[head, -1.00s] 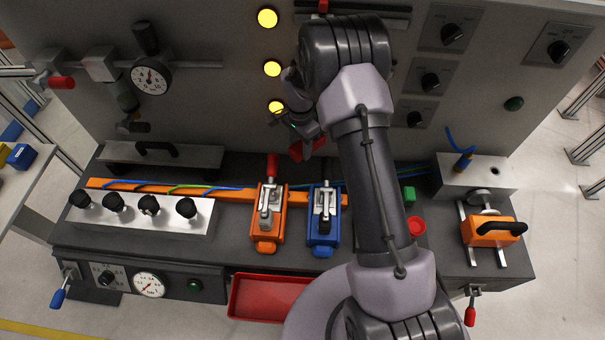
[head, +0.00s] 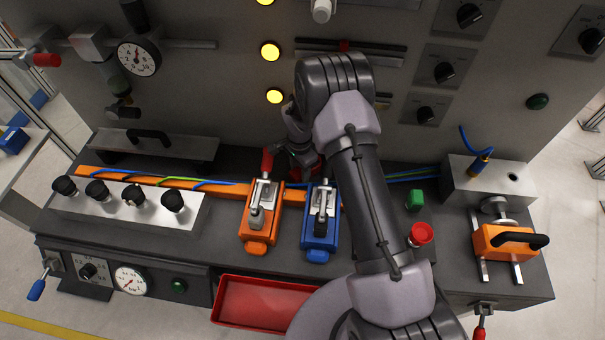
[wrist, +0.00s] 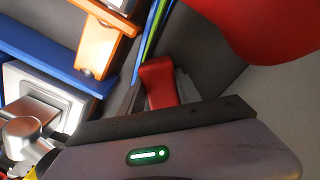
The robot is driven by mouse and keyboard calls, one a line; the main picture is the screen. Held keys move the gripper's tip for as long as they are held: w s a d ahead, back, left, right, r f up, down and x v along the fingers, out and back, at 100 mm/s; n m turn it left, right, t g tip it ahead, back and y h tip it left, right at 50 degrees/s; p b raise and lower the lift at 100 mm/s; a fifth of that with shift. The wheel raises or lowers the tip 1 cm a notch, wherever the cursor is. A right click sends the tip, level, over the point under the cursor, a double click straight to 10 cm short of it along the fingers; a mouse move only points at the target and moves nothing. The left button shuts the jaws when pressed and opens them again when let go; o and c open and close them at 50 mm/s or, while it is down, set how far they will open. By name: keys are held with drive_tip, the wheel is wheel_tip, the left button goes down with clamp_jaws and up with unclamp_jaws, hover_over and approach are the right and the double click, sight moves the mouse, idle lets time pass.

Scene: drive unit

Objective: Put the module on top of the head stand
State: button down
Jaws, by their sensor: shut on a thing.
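My gripper (head: 303,160) is low behind the blue clamp (head: 320,222), near the back panel. It is shut on a red thing (head: 300,174), which I take to be the module, mostly hidden by my arm. In the wrist view a large red shape (wrist: 268,28) fills the top right, and a smaller red piece (wrist: 160,82) shows beyond the gripper body. I cannot tell how these red parts join or whether they touch the deck. I cannot identify the head stand with certainty; my arm covers that area.
The orange clamp (head: 262,215) with a red lever stands left of the blue one. Cables run along an orange duct (head: 125,177). A red button (head: 421,233), a green block (head: 414,200) and an orange unit with a black handle (head: 500,240) are to the right. A red tray (head: 262,302) is in front.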

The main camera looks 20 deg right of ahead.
sight(300, 172)
drive_tip(key=shift+a+r, duration=0.1)
drive_tip(key=shift+r, duration=0.05)
drive_tip(key=c, duration=0.8)
unclamp_jaws()
drive_tip(key=shift+c, duration=0.2)
wheel_tip(300, 172, up, 12)
drive_tip(key=p, duration=0.2)
drive_tip(key=shift+p, duration=0.35)
drive_tip(key=shift+s, duration=0.1)
